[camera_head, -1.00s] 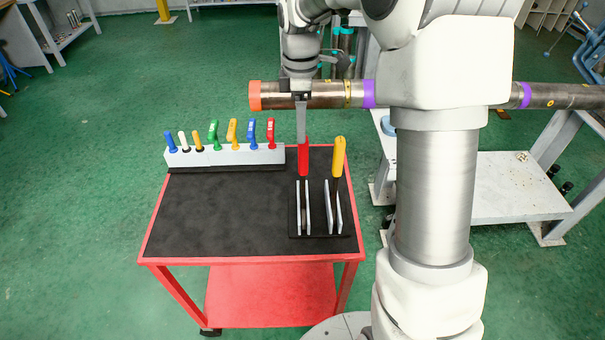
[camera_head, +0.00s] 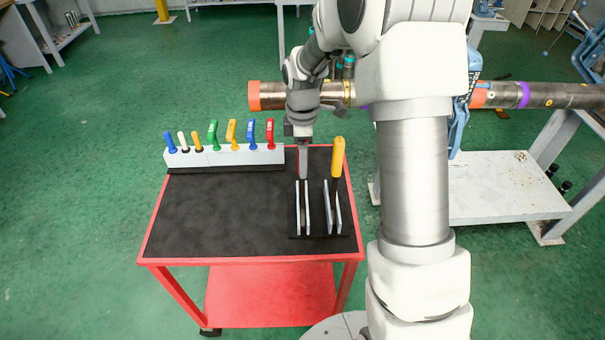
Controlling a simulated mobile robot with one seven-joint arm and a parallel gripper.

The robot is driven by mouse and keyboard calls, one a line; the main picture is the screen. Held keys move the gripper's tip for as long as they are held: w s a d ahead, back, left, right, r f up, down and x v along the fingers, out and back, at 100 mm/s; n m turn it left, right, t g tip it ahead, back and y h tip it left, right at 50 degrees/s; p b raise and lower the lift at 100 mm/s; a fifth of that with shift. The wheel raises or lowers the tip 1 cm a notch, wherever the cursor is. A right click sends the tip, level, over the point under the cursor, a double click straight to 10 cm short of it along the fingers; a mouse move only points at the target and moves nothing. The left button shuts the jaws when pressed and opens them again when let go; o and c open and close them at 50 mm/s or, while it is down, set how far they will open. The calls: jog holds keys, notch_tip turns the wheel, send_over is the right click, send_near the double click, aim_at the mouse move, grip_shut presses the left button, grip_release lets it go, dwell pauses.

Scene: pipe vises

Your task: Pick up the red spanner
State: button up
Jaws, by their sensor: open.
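My gripper (camera_head: 303,170) points straight down over the left slot of the dark spanner rack (camera_head: 318,236) on the cart. The red spanner's upright handle is hidden behind the gripper's grey fingers, which reach down to just above the rack's pale plates. The jaws are open; the gap between them cannot be seen from this side, and I cannot tell whether they straddle the handle. A yellow-handled spanner (camera_head: 338,157) stands upright in the right slot, close beside my gripper.
The red cart (camera_head: 250,261) has a black top (camera_head: 220,215), clear at left and front. A white block (camera_head: 225,157) at its back holds several coloured-handled tools, including a red one (camera_head: 270,133). A long pipe (camera_head: 545,96) with an orange end runs behind my arm.

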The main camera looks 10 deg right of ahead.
jog(key=shift+c, duration=0.3)
grip_shut()
dwell(1.1)
